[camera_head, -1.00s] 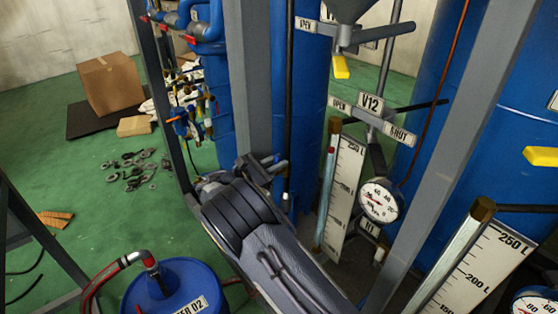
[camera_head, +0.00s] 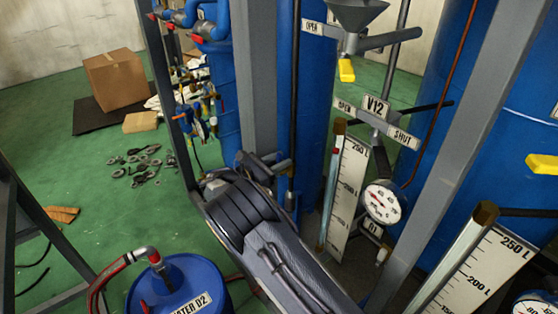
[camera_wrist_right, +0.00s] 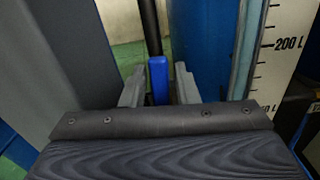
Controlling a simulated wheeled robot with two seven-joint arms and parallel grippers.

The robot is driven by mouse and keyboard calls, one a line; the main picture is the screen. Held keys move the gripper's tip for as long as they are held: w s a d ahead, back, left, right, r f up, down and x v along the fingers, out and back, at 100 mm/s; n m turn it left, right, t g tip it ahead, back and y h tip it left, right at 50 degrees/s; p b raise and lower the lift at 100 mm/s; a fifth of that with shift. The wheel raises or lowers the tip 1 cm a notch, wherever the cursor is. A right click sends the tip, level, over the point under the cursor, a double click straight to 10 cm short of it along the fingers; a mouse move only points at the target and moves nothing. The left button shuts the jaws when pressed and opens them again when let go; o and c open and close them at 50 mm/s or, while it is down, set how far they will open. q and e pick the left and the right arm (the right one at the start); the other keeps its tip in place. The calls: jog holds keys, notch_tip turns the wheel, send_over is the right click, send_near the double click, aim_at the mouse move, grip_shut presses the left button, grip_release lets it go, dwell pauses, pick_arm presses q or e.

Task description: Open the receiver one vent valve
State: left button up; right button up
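My right gripper (camera_head: 268,168) is beside the grey post, left of the blue vessel, with its arm rising from the bottom of the head view. In the right wrist view, its two grey fingers (camera_wrist_right: 159,88) stand apart with an upright blue bar-shaped handle (camera_wrist_right: 158,80) between them. A narrow gap seems to show at the bar's right side; contact is unclear. The V12 tag (camera_head: 376,107), with OPEN and SHUT signs beside it, is right of the gripper. No readable label names the receiver one vent valve. My left gripper is not in view.
A grey post (camera_head: 256,80) and a slanted frame bar (camera_head: 455,150) flank the work area. A gauge (camera_head: 382,203) and a level scale (camera_head: 346,190) stand right of my arm. A blue drum (camera_head: 178,285) is at lower left.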

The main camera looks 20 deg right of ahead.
jog(key=shift+o, duration=0.8)
jog(key=b+v, duration=0.2)
jog(key=v, duration=0.5)
jog(key=shift+s+a+b, duration=0.15)
jog(key=shift+a+b, duration=0.15)
jog(key=shift+a, duration=0.05)
